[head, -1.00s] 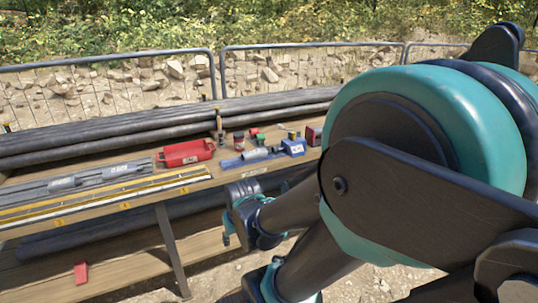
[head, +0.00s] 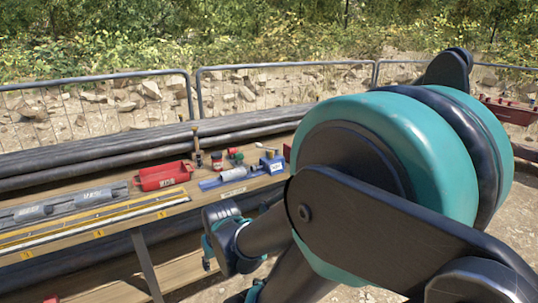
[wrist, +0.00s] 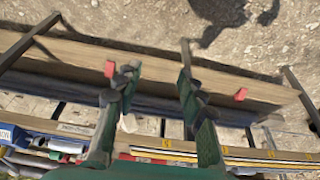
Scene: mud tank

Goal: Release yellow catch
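I cannot pick out a yellow catch for certain in either view. Small yellow marks show along the bench's edge strip (head: 98,233), which also appears in the wrist view (wrist: 220,157). My gripper (wrist: 153,75) is open in the wrist view, its two green fingers wide apart with nothing seen between them. The fingers lie over the picture of the bench's lower shelf (wrist: 65,53).
A red tray (head: 163,177), a blue vise-like tool (head: 270,163) and small jars stand on the bench. Grey tools (head: 65,204) lie at left. Long dark pipes (head: 100,157) run behind, before a mesh fence (head: 95,105). Bare ground (wrist: 150,20) lies beside the shelf.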

